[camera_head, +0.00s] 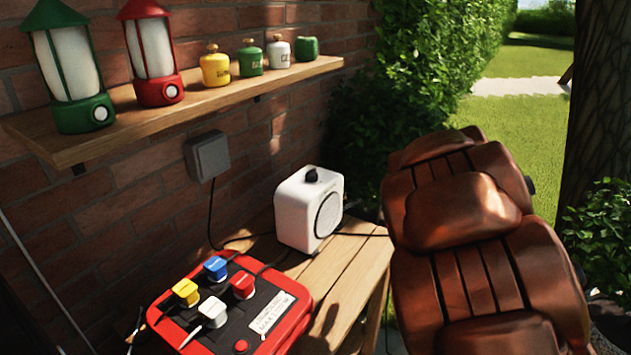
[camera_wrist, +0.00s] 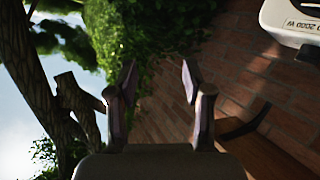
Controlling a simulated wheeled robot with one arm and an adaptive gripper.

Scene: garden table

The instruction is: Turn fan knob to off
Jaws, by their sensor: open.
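The fan is a small white box-shaped unit (camera_head: 296,212) with a round grille on its right-facing side. It stands on the wooden table against the brick wall. Its dark knob (camera_head: 311,174) sits on top; its setting is too small to read. In the wrist view a white casing with "2000 W" lettering, which looks like the fan (camera_wrist: 292,24), is cut off at the upper right corner; no knob shows there. My gripper (camera_wrist: 158,78) is open with nothing between its fingers, to the left of that casing. Its fingers are not seen in the head view.
A red box (camera_head: 298,299) with coloured switches sits at the front of the wooden table (camera_head: 353,266). A wall shelf (camera_head: 205,100) above holds two lanterns and several small jars. A grey wall socket (camera_head: 207,156) has a cable running down. A hedge (camera_head: 400,70) stands behind.

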